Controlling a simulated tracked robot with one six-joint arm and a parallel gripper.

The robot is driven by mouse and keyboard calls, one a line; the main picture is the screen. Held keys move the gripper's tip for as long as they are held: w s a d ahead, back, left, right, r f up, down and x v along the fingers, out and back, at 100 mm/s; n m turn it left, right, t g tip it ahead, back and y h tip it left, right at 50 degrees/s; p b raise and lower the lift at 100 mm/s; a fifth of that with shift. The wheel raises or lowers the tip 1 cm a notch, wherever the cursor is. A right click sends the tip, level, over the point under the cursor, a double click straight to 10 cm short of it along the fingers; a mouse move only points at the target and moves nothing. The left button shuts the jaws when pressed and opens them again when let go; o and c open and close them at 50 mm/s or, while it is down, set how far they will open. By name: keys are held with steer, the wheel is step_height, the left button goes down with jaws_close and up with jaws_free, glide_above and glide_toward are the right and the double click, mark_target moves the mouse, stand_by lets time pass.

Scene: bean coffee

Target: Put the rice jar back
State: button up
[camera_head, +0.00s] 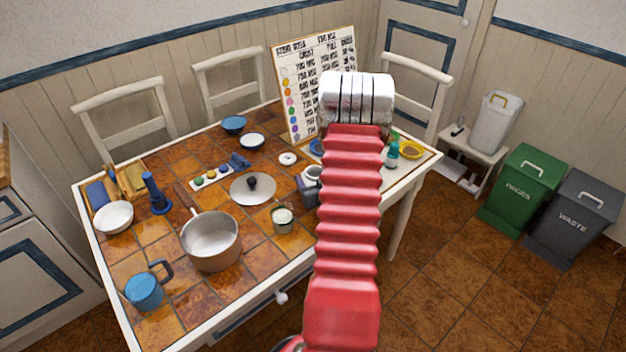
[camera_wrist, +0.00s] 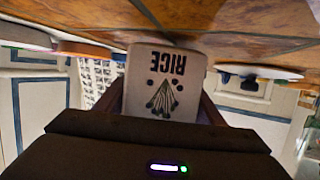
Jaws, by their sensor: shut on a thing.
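The rice jar (camera_wrist: 165,75) is whitish, with the word RICE and a dark plant-like mark on its front. It fills the middle of the wrist view, which shows the scene upside down. My gripper (camera_wrist: 163,104) is shut on it, with a dark finger on each side. The jar's base lies at or close to the brown tiled tabletop (camera_wrist: 235,20); I cannot tell whether it touches. In the head view my red arm covers the gripper, and I cannot make out the jar with certainty.
The tiled table (camera_head: 220,322) holds a saucepan (camera_head: 211,238), a lid (camera_head: 254,190), a blue mug (camera_head: 146,290), a white bowl (camera_head: 114,217) and a small pot (camera_head: 282,218). A lettered board (camera_head: 297,85) stands at the back. Chairs line the far side; bins (camera_head: 524,190) stand right.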

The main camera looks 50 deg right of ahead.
steer(key=shift+f, duration=0.35)
steer(key=shift+f, duration=0.1)
steer(key=o, duration=1.5)
steer(key=shift+s+a+r, duration=0.2)
steer(key=shift+s+a, duration=0.05)
steer(key=shift+s, duration=0.1)
steer(key=v, duration=1.1)
steer(key=shift+a, duration=0.1)
